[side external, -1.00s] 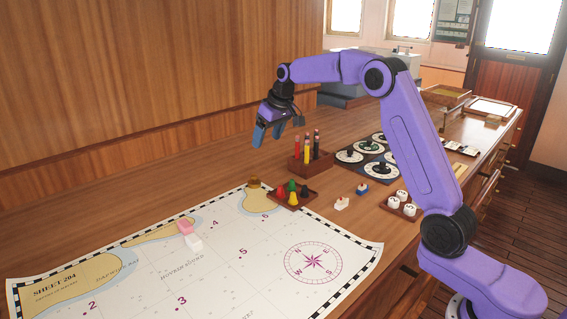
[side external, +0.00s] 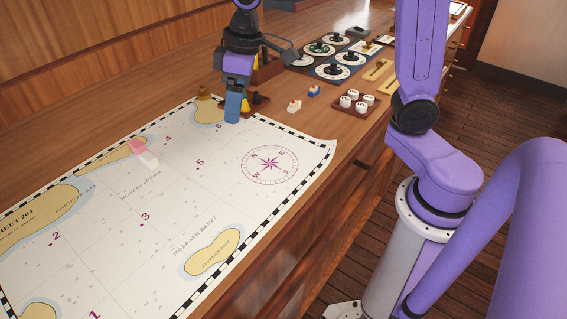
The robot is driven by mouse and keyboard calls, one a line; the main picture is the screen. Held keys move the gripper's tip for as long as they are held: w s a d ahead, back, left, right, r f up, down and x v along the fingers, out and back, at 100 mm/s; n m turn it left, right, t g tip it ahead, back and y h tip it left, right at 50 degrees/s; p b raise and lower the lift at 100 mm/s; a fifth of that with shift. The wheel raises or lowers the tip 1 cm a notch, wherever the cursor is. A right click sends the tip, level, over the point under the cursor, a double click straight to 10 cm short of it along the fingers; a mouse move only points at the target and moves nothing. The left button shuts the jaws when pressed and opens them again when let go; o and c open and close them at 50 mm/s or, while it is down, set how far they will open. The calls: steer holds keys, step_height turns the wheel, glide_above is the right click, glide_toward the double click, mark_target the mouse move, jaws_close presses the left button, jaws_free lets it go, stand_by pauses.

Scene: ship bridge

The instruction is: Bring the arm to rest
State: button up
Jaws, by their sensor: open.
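My purple arm reaches in from the right, and its wrist drops from the top edge of the side external view. My gripper (side external: 233,106) points down with blue fingers, open, with nothing seen between them. One finger largely covers the other from this angle. It hangs in front of the small tray of coloured pawns (side external: 258,100), near the chart's far right edge, and hides most of that tray. I cannot tell its exact height above the table.
The paper chart (side external: 215,205) covers the near table, with a pink-and-white eraser (side external: 145,153) on it. Right of my gripper are two small blocks (side external: 294,106) (side external: 314,90), a tray of white knobs (side external: 356,102) and round dials (side external: 340,71). A wood-panelled wall (side external: 100,45) stands behind.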

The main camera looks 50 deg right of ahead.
steer(key=s+d+f+n, duration=0.1)
steer(key=s+d, duration=0.1)
steer(key=s, duration=0.6)
steer(key=s+d+f+n+g, duration=0.1)
steer(key=s+d+f+n, duration=0.1)
steer(key=s, duration=0.6)
steer(key=s+d+f+n+h, duration=0.1)
steer(key=s+d+f+n, duration=0.1)
steer(key=s, duration=0.6)
steer(key=shift+s+d, duration=0.25)
